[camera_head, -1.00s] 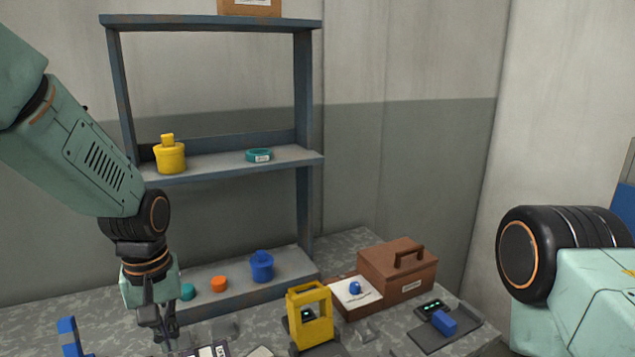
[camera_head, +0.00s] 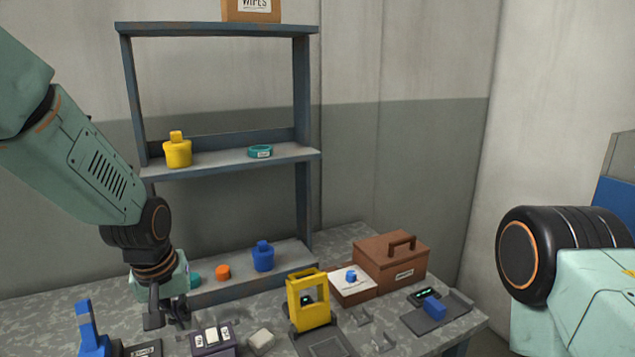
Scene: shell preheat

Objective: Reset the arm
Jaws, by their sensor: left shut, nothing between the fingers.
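My left arm comes in from the left, and its gripper (camera_head: 168,312) points down over the table (camera_head: 40,305) at its left part. The gripper is shut with nothing held, just in front of the shelf's lowest level. It partly hides a teal round piece (camera_head: 195,280). On my right side a black wheel-like joint and a pale green link of my own body show, but the right gripper is not in view.
A blue-grey shelf (camera_head: 308,200) bears a yellow pot (camera_head: 177,153), a teal ring (camera_head: 260,151), an orange piece (camera_head: 223,272) and a blue pot (camera_head: 263,257). A yellow frame (camera_head: 308,302), brown case (camera_head: 390,263), blue tool (camera_head: 91,335) and dark box (camera_head: 214,340) crowd the table.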

